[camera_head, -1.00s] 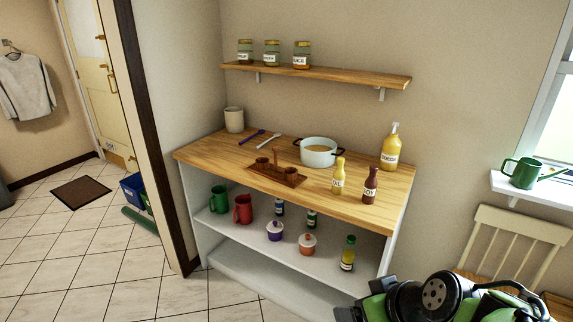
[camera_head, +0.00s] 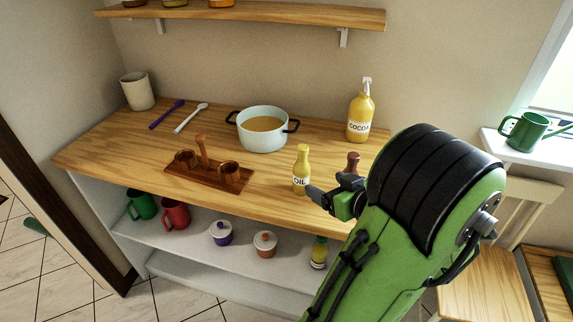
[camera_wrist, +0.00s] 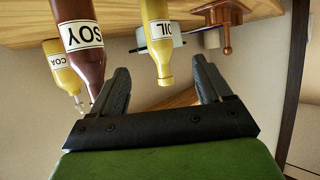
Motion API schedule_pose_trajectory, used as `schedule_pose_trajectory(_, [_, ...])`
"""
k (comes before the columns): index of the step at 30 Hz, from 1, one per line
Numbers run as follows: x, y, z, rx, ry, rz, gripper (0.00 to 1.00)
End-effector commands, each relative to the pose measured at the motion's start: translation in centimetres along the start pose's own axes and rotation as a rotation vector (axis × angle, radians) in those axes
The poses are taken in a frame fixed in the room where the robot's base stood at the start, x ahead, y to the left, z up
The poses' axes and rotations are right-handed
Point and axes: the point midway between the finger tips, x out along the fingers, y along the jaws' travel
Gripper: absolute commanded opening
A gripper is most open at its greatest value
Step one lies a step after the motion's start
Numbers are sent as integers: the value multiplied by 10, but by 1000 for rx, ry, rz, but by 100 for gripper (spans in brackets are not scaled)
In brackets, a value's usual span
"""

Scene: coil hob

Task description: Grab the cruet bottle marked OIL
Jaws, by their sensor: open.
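The yellow cruet bottle marked OIL (camera_head: 301,172) stands upright near the front edge of the wooden counter. My gripper (camera_head: 330,196) is just right of it in the head view, at about the height of its lower part. In the wrist view, the picture is upside down; the OIL bottle (camera_wrist: 157,40) shows between the two open fingers of my gripper (camera_wrist: 160,88), nearer the camera's far side. I cannot tell whether a finger touches it. The jaws are empty.
The brown SOY bottle (camera_wrist: 80,40) stands close beside the OIL bottle, mostly hidden behind my gripper in the head view. A COCOA pump bottle (camera_head: 360,115) stands behind. A pot (camera_head: 263,138) and a wooden cruet rack (camera_head: 206,178) are to the left.

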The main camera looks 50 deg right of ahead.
Motion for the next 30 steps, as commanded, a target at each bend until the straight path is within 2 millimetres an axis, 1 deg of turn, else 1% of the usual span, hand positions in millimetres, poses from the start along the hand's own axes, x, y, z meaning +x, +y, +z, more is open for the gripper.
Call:
schedule_pose_trajectory(3, [30, -2, 0, -2, -2, -11, 78])
schedule_pose_trajectory(9, [78, -3, 0, -1, -2, -10, 78])
schedule_pose_trajectory(16, [109, -1, 0, -1, -2, -8, 78])
schedule_pose_trajectory(21, [140, 0, 1, -1, -3, -9, 78])
schedule_pose_trajectory(24, [148, 1, 1, -1, -2, -6, 78])
schedule_pose_trajectory(29, [149, 1, 2, 0, -2, -4, 78])
schedule_pose_trajectory(30, [149, 1, 2, 0, -2, -4, 76])
